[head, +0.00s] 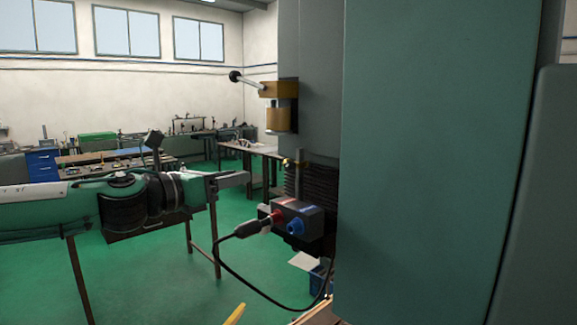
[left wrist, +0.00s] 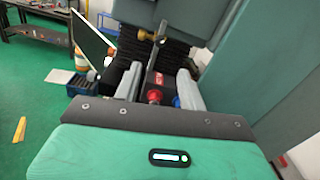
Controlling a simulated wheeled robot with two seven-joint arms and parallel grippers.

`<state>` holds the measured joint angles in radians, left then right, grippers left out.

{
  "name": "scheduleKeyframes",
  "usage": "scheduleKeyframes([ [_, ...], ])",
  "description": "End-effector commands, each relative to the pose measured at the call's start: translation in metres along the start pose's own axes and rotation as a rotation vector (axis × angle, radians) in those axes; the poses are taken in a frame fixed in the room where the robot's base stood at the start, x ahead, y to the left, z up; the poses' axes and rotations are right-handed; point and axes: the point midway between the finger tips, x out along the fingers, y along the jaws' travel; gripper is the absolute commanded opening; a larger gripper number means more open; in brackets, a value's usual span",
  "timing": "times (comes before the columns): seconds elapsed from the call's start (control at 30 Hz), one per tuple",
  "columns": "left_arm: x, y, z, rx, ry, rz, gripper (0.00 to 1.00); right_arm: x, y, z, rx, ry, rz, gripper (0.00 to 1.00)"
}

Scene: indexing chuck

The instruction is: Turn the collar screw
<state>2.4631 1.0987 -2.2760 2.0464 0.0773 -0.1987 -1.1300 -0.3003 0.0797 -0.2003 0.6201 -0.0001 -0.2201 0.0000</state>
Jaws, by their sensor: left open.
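My left gripper (head: 236,180) comes in from the left in the head view, its jaws apart with nothing seen between them. In the left wrist view its two grey fingers (left wrist: 158,84) stand apart, with a red connector (left wrist: 154,96) and a blue one (left wrist: 176,101) seen between them. In the head view the dark box (head: 313,217) carries the red connector (head: 277,216) and blue connector (head: 295,227). A brass-coloured head with a black-knobbed lever (head: 279,90) sits higher on the machine. I cannot pick out the collar screw for certain. My right gripper is not in view.
A large green machine housing (head: 430,160) fills the right side. A black cable (head: 245,285) loops down from a plug at the box. Dark ribbed bellows (head: 314,182) are behind. Benches (head: 115,155) stand at the back left, with open green floor between.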

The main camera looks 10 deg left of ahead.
Motion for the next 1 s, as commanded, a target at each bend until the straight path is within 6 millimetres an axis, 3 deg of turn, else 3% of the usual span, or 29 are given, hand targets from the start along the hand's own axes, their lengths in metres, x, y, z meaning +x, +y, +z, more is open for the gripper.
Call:
scheduleKeyframes([
  [0.2, -0.009, -0.001, -0.004, 0.129, 0.004, 0.024, 0.41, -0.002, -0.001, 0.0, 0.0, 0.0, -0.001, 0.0],
  [0.37, -0.001, 0.0, -0.005, 0.136, 0.006, 0.025, 0.41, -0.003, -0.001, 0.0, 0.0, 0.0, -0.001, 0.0],
  [1.0, 0.088, 0.001, -0.003, 0.134, 0.007, 0.024, 0.41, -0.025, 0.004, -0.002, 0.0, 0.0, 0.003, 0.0],
])
